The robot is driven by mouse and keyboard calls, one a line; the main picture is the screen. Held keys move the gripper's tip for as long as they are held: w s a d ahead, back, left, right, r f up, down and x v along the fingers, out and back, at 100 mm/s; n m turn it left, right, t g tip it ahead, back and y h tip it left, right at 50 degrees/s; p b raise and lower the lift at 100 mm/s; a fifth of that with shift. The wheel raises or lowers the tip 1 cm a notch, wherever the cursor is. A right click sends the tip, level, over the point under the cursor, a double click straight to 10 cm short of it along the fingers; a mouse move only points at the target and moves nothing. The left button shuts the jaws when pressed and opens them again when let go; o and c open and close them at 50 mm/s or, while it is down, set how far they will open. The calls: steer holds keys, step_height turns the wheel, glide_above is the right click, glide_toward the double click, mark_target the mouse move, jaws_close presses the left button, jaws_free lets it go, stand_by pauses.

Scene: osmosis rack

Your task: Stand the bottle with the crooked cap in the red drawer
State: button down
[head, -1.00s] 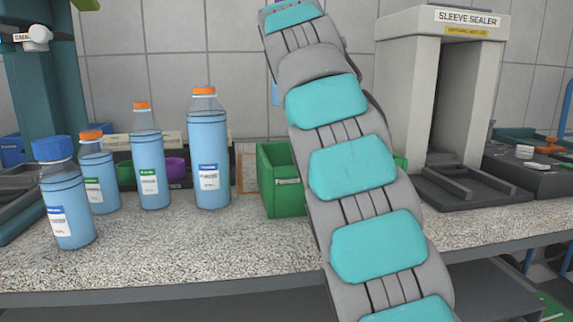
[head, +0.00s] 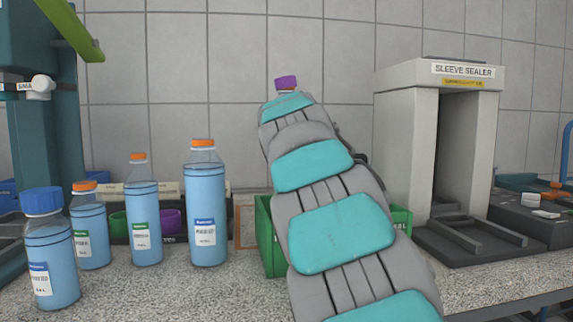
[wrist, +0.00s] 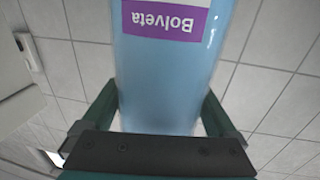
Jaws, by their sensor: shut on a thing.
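My gripper (wrist: 160,112) is shut on a bottle of light blue liquid (wrist: 168,85) with a purple label reading "Bolveta", upside down in the wrist view. In the head view a purple cap (head: 286,82) shows just above the top of my arm and looks slightly tilted. The rest of that bottle and my gripper are hidden behind the arm there. The wrist view shows wall tiles around the bottle, and no surface under it is visible. No red drawer is seen in either view.
Several blue-liquid bottles stand on the speckled counter at left, one blue-capped (head: 50,250), others orange-capped, including a tall one (head: 206,210). A green bin (head: 267,240) is partly behind my arm. The sleeve sealer (head: 408,150) stands at right.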

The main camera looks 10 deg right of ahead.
steer(key=shift+f, duration=5.75)
jaws_free()
